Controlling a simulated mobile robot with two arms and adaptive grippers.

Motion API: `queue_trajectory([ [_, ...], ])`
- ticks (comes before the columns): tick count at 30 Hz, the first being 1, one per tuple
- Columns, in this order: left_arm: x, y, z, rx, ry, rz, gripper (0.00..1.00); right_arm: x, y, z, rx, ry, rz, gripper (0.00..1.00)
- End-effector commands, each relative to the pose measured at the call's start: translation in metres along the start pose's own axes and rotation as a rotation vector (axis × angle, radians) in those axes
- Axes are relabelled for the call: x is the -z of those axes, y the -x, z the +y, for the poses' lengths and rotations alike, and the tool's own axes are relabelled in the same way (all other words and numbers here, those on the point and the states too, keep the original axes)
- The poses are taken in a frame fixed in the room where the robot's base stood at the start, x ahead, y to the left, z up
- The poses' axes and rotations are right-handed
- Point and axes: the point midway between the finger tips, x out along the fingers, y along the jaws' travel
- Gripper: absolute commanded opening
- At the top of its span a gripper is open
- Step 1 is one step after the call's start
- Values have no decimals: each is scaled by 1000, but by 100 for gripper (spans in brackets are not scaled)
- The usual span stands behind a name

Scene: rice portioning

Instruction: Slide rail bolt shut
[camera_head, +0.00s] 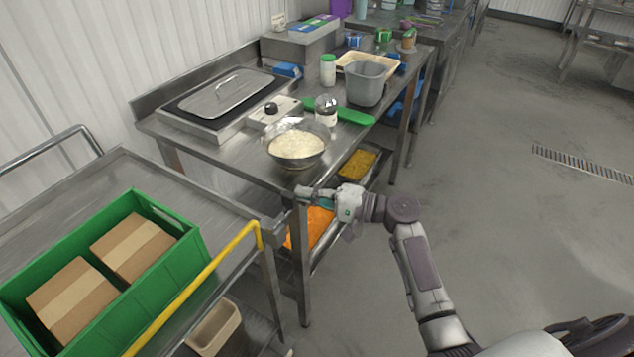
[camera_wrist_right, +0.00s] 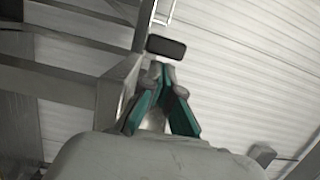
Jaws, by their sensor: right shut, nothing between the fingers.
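My right gripper (camera_head: 322,194) reaches in from the right to the front corner of the steel table, just beyond the end of the cart's yellow rail (camera_head: 222,262). Its fingers are shut and empty. In the right wrist view its teal-lined fingers (camera_wrist_right: 158,72) converge, and a dark rounded block (camera_wrist_right: 166,47) appears just past the tips. I cannot tell whether the tips touch it, or whether it is the bolt. No bolt is clearly recognisable in the head view, where the gripper and table corner crowd that spot. My left gripper is not in view.
A green crate (camera_head: 190,255) with two cardboard boxes sits on the cart. Trays with orange and yellow contents are on the shelf below. The floor at right is open.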

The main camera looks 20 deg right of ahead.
Motion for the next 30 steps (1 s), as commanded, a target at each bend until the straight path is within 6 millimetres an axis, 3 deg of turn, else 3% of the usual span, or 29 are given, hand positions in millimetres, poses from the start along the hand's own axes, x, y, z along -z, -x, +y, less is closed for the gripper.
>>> queue_trajectory([
  [12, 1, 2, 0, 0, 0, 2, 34, -5, -1, 0, 0, 1, 0, 0],
  [21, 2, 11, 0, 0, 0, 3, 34, -44, -11, 0, 1, -1, -2, 0],
  [30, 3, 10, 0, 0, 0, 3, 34, -47, -12, 0, 3, -1, -8, 0],
])
